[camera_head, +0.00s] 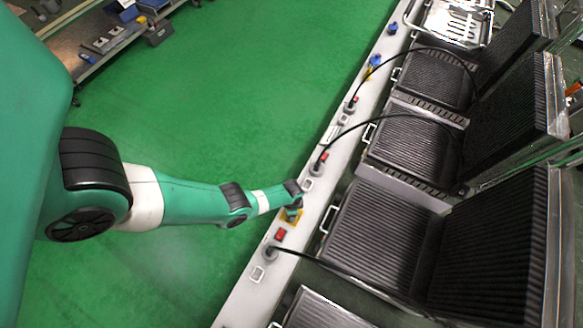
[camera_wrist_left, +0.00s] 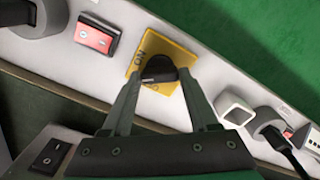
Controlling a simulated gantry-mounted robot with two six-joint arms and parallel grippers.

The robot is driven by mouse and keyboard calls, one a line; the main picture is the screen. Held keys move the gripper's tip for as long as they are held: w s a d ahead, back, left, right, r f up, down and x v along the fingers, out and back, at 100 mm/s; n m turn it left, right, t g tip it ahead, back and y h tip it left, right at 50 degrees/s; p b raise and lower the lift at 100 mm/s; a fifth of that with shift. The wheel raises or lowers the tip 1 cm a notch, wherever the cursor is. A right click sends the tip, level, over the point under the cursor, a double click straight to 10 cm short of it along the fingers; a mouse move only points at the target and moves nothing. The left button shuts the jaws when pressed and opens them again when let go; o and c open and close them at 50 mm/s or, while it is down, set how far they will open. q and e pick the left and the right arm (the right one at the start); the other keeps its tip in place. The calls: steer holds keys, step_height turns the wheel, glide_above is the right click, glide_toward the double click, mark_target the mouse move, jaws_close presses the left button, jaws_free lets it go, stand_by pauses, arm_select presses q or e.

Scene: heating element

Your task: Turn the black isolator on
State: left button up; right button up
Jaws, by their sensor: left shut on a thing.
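The black isolator (camera_wrist_left: 158,68) is a dark rotary knob on a yellow plate (camera_wrist_left: 184,61) marked "ON" in the left wrist view. My left gripper (camera_wrist_left: 158,75) has its two fingers on either side of the knob and is shut on it. In the head view, the yellow plate (camera_head: 291,216) shows on the pale strip, with my left gripper (camera_head: 294,205) down over it. The knob itself is hidden there. My right gripper is in neither view.
A red switch (camera_wrist_left: 95,38) sits beside the yellow plate. A white socket (camera_wrist_left: 233,108) and a plugged-in black cable (camera_wrist_left: 272,136) lie on the other side. Ribbed black grills (camera_head: 375,235) stand right of the strip. Green floor (camera_head: 220,110) is open at left.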

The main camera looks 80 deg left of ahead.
arm_select(q)
steer(key=m, duration=0.6)
steer(key=shift+m, duration=0.4)
stand_by(0.3)
steer(key=o, duration=1.4)
step_height(320, 180, up, 12)
steer(key=p, duration=1.1)
steer(key=shift+f+p, duration=0.2)
steer(key=shift+p, duration=0.1)
